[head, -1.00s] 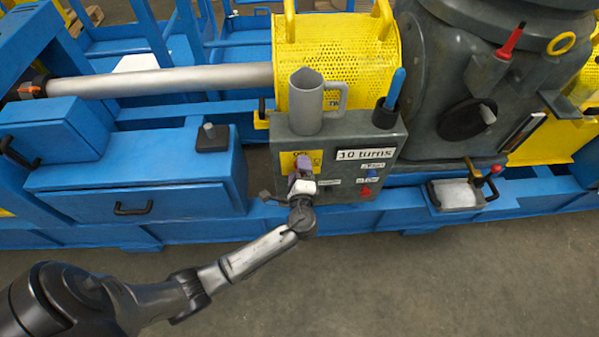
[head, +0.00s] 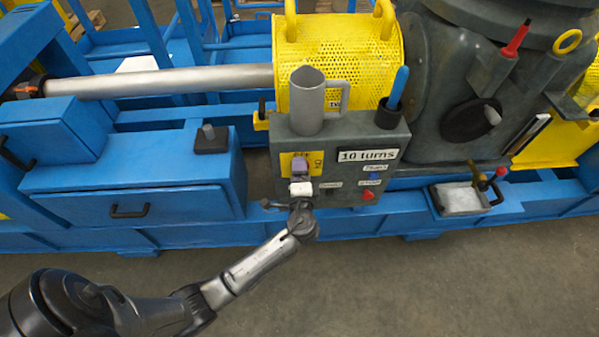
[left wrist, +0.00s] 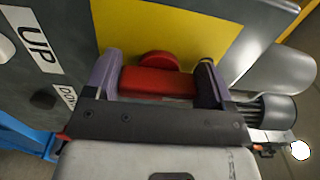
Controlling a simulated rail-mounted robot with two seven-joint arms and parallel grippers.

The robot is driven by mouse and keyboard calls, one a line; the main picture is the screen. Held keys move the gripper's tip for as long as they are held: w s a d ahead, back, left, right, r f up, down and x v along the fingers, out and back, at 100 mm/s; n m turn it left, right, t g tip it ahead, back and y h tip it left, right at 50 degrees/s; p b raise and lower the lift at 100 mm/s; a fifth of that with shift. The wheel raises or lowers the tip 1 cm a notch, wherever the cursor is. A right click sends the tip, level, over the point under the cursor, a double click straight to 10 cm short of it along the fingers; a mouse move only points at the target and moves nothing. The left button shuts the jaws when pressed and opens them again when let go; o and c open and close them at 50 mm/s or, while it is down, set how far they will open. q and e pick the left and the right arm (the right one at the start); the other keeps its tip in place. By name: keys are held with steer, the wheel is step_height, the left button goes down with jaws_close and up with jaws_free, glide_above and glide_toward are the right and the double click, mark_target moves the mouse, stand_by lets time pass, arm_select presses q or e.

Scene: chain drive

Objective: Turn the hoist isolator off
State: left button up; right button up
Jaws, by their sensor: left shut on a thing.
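The hoist isolator is a red handle (left wrist: 158,82) on a yellow plate (left wrist: 215,35), seen close up in the left wrist view. My left gripper's (left wrist: 158,84) two purple-grey fingers stand at either side of the red handle and are shut on it. In the head view the yellow plate (head: 313,159) is on the left of the grey control box (head: 345,137), with "ON" lettering at its right and partly covered lettering at its top. My left gripper (head: 300,168) covers the handle there. My right gripper does not show.
A blue cabinet (head: 140,178) stands to the left. Open floor lies in front.

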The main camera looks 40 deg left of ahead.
arm_select(q)
steer(key=o, duration=0.9)
steer(key=shift+s, duration=0.1)
steer(key=p+v, duration=0.2)
steer(key=v, duration=1.1)
steer(key=shift+s+d, duration=0.2)
steer(key=shift+d, duration=0.15)
